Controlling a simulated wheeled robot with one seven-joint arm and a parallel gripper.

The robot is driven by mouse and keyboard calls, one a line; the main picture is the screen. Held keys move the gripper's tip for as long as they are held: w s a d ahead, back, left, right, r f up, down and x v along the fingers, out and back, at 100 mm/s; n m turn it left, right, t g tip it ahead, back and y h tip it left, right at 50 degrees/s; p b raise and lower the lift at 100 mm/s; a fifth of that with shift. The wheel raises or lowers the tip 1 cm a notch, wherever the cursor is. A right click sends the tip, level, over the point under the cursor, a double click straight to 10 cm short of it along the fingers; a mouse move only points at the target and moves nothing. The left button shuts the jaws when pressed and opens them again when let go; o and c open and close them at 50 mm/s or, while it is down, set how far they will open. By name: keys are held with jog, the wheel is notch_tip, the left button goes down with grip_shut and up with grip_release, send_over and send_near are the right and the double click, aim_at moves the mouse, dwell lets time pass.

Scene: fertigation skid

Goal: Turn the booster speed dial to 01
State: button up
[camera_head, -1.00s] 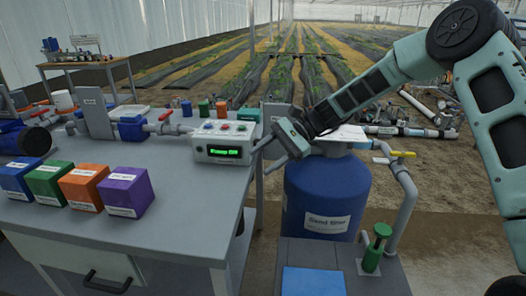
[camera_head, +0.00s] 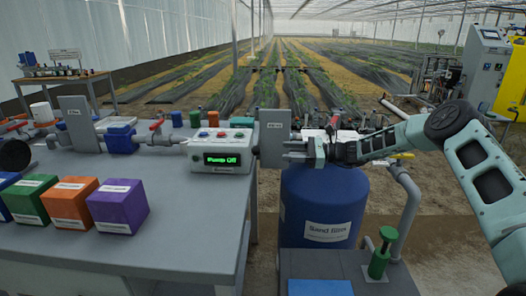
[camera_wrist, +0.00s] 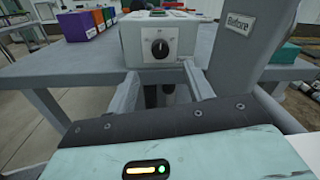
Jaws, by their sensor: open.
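The dial (camera_wrist: 160,47) is a round black knob with a white pointer line and a marked scale. It sits on the side face of a pale grey control box (camera_wrist: 130,35), and the pointer stands roughly upright. I cannot read its scale. In the head view the control box (camera_head: 222,165) shows a green display reading "Pump Off", and the dial face is hidden. My gripper (camera_wrist: 160,88) is open and empty, its two fingers spread below and short of the dial, not touching it. In the head view my gripper (camera_head: 288,152) is right of the box, level.
A grey upright plate (camera_head: 274,128) stands between the box and my gripper in the head view; its label shows in the wrist view (camera_wrist: 242,24). A blue sand filter tank (camera_head: 322,205) is below my gripper. Coloured blocks (camera_head: 118,205) stand on the grey bench (camera_head: 185,240).

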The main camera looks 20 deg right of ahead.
aim_at(257, 150)
jog(key=x, duration=0.9)
jog(key=shift+a, duration=0.25)
jog(key=shift+w, duration=0.1)
jog(key=shift+c, duration=0.3)
jog(key=c, duration=0.9)
